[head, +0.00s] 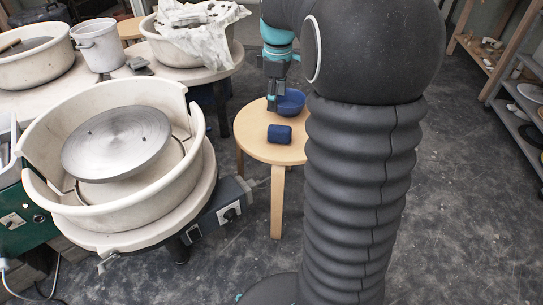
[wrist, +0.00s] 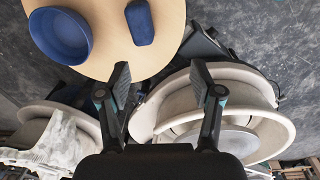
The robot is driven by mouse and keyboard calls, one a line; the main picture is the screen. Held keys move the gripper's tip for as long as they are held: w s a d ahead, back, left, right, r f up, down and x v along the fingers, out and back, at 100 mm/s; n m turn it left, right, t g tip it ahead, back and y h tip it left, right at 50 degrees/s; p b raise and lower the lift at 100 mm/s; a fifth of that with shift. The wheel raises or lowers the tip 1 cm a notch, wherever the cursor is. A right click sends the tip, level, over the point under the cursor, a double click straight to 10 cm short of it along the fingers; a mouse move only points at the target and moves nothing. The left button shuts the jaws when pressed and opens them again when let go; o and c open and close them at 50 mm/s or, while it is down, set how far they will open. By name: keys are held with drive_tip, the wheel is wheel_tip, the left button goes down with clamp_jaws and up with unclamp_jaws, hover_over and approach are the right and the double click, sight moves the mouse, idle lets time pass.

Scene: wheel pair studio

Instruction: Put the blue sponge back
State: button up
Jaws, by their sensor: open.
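The blue sponge (head: 280,134) lies on a small round wooden stool (head: 258,147), in front of a blue bowl (head: 291,102). In the wrist view the sponge (wrist: 140,22) is near the top, to the right of the bowl (wrist: 60,35), with a gap between them. My gripper (head: 273,104) is above the stool, close to the bowl in the head view. In the wrist view my gripper (wrist: 162,75) has its fingers spread wide with nothing between them. The sponge lies beyond the fingertips, apart from them.
A pottery wheel with a metal disc (head: 117,144) in a cream basin stands to the left of the stool. A white bucket (head: 98,45) and a cloth-draped basin (head: 195,25) are behind it. Shelves (head: 518,95) stand at the right. Dark floor between is open.

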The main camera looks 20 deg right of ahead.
drive_tip(key=s+a+r+m+t, duration=0.1)
drive_tip(key=s+a+r+m, duration=0.1)
drive_tip(key=s+a, duration=0.3)
drive_tip(key=s+a+r+m+t, duration=0.1)
drive_tip(key=s+a+r+m, duration=0.15)
drive_tip(key=s, duration=0.45)
drive_tip(key=s+a+f+m+t, duration=0.2)
drive_tip(key=s+a+f+m, duration=0.2)
drive_tip(key=s, duration=0.8)
drive_tip(key=shift+s+a+f+m+t, duration=0.15)
drive_tip(key=shift+s+a+m+t, duration=0.3)
drive_tip(key=shift+a, duration=0.55)
drive_tip(key=shift+w, duration=0.15)
drive_tip(key=shift+r+p, duration=0.75)
